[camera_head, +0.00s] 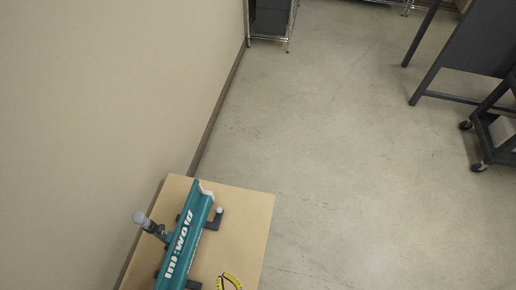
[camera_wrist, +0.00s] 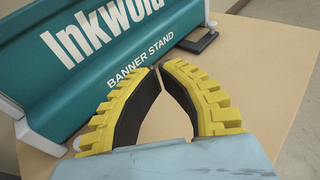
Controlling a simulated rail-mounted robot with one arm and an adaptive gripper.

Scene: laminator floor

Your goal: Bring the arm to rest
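My gripper (camera_wrist: 158,67) shows in the wrist view as two yellow fingers with black inner pads. The tips come together with only a sliver between them, and the space between the pads is empty. A teal banner stand (camera_wrist: 95,60) with white lettering lies just beyond and to the left of the fingers. The fingertips overlap its lower edge in the picture; I cannot tell whether they touch it. In the head view, yellow and black finger parts (camera_head: 231,281) show at the bottom edge, right of the banner stand (camera_head: 185,240). Most of my arm is out of view.
The banner stand rests on a light wooden table (camera_head: 245,215) beside the beige wall (camera_head: 90,100). Bare floor (camera_head: 310,150) lies right of and beyond it. A wire rack (camera_head: 270,20) stands at the back; dark wheeled furniture (camera_head: 490,130) stands far right.

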